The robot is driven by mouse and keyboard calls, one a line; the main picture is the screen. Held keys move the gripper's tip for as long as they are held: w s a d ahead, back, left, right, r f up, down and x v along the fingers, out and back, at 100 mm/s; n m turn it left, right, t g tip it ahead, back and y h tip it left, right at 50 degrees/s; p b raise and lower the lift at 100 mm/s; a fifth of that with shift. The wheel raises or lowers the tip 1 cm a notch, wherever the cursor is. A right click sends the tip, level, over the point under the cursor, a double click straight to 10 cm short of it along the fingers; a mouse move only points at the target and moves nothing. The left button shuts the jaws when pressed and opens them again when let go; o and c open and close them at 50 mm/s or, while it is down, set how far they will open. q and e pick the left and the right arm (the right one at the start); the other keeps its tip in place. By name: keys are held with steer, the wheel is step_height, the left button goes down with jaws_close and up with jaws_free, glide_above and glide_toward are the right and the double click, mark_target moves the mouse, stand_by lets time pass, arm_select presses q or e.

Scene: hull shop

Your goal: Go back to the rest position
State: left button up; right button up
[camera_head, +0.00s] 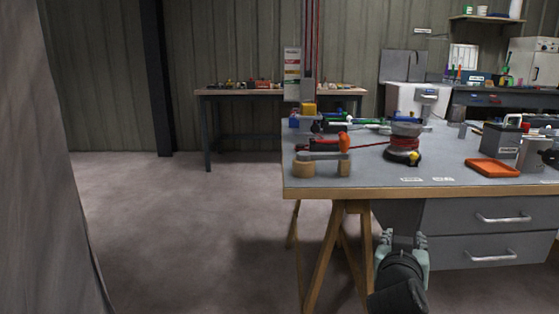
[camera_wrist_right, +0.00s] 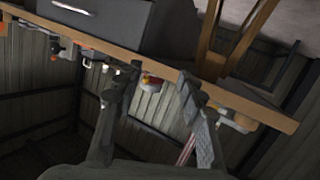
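My right gripper (camera_head: 405,240) is low in the head view, in front of the workbench's drawer side and below the height of its top. In the right wrist view the two fingers of my right gripper (camera_wrist_right: 155,86) stand apart with nothing held between them. The workbench (camera_head: 380,188) is behind the gripper in the head view, and its edge shows tilted in the wrist view. My left gripper is in neither view.
Below are grey drawers (camera_head: 490,217) and wooden trestle legs (camera_head: 334,245). A second table (camera_head: 240,92) stands behind. Floor (camera_head: 180,230) is clear at left.

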steer(key=s+d+f+n+g+y+p, duration=0.1)
steer(key=s+f+g, duration=0.1)
steer(key=s+f, duration=0.35)
steer(key=s+f+n+g+y+p, duration=0.1)
steer(key=s+f+g, duration=0.1)
steer(key=f, duration=0.7)
steer(key=s+d+f+n+g+y, duration=0.1)
steer(key=s+f+n+g, duration=0.1)
steer(key=s+f, duration=0.35)
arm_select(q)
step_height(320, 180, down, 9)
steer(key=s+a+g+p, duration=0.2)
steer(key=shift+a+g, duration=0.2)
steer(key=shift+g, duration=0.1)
arm_select(e)
steer(key=s+f+n+g+y, duration=0.1)
steer(key=s+f+g, duration=0.3)
steer(key=s+f, duration=0.9)
steer(key=shift+s+a+n+g+y, duration=0.15)
steer(key=shift+s+n+g+y, duration=0.2)
steer(key=shift+s+y, duration=0.7)
